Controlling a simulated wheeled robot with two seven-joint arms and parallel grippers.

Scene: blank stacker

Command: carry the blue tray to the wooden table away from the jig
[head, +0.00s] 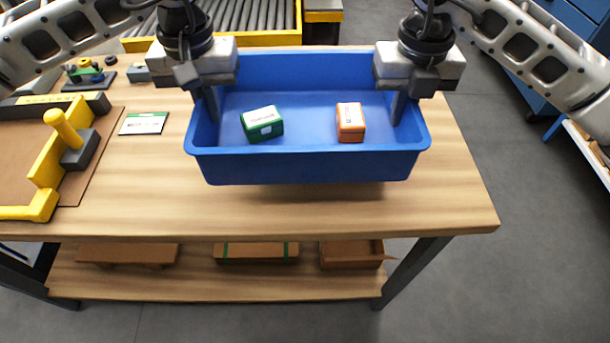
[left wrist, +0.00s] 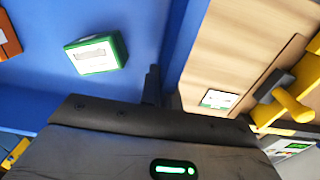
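The blue tray (head: 305,168) is level above the wooden table (head: 440,205), with a shadow beneath it; it looks slightly raised. It holds a green-and-white box (head: 262,123) and an orange-and-white box (head: 350,122). My left gripper (head: 211,104) is shut on the tray's left wall, and my right gripper (head: 398,106) on its right wall; their outer fingers are mostly hidden. In the left wrist view, the fingers straddle the tray wall (left wrist: 183,45). The jig (head: 47,160), with yellow rails and a yellow-handled clamp, is on the table left of the tray, apart from it.
A green-and-white card (head: 144,123) lies between jig and tray. A roller conveyor with a yellow frame (head: 270,38) stands behind the table. Small parts (head: 85,72) sit at the back left. Cardboard boxes (head: 256,252) lie on the lower shelf. The table's front right is clear.

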